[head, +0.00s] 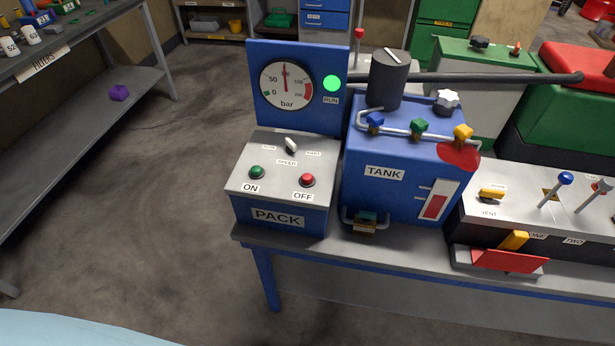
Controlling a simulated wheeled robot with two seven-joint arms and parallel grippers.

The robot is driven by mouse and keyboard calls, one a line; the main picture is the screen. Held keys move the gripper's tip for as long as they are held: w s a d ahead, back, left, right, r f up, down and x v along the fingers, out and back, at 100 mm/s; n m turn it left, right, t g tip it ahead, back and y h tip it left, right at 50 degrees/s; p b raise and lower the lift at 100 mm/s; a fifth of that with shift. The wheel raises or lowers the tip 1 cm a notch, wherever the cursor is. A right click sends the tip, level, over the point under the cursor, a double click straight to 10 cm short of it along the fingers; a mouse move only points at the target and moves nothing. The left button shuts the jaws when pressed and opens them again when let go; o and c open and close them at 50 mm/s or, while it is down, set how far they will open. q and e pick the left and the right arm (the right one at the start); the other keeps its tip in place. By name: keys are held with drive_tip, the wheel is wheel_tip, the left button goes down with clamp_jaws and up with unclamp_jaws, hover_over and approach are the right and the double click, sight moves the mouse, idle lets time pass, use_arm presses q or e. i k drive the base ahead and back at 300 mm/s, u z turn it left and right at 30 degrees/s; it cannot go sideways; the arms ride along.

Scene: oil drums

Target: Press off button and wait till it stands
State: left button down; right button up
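The blue and grey PACK control box (284,183) stands on the left end of a bench in the head view. Its red OFF button (307,180) is at the front right of the sloped panel. The green ON button (257,172) is to the left of it. A white-tipped SPEED knob (291,145) sits above them. The round bar gauge (287,85) behind has its needle pointing straight up, between 50 and 150. The RUN lamp (331,83) glows bright green. Neither of my grippers is in view.
The blue TANK (393,185) stands right of the box, with coloured valve knobs on top. A lever panel (540,203) is further right on the grey bench (330,248). A FILTERS shelf (85,120) stands at the left. The floor between is clear.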

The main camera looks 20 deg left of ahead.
sight(306, 179)
drive_tip(key=u, duration=0.5)
drive_tip(key=k, duration=1.2)
drive_tip(key=z, duration=0.2)
drive_tip(key=i, duration=1.7)
drive_tip(key=u, duration=1)
